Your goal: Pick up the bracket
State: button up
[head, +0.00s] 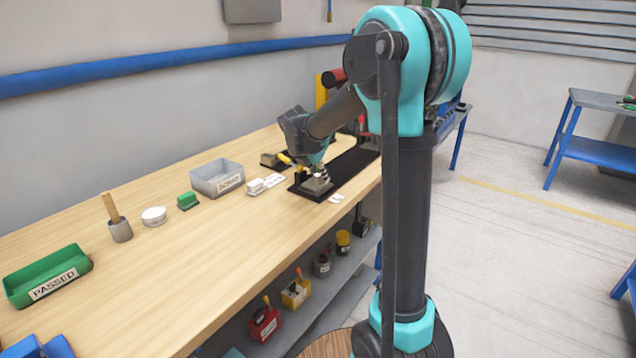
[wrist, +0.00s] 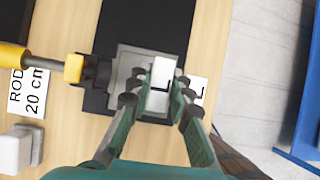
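The bracket (wrist: 162,68) shows in the wrist view as a small pale, angled piece at a grey metal fixture block (wrist: 124,66). My gripper (wrist: 162,88) has one finger on each side of it, close against its sides. Whether the pads touch it I cannot tell. Part of the bracket is hidden by the fingers. In the head view my gripper (head: 320,172) points down at the fixture on the bench, and the bracket is too small to make out. A yellow-handled clamp (wrist: 73,68) sits at the fixture's left side.
The fixture stands on a black mat (head: 354,160) on the wooden bench (head: 200,262). A grey bin (head: 204,182), green block (head: 187,201), white round dish (head: 153,215), grey cup with a wooden handle (head: 120,230) and green PASSED tray (head: 28,290) stand further left. Labels lie near the fixture.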

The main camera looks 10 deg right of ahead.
grip_shut()
jog(key=shift+r, duration=0.1)
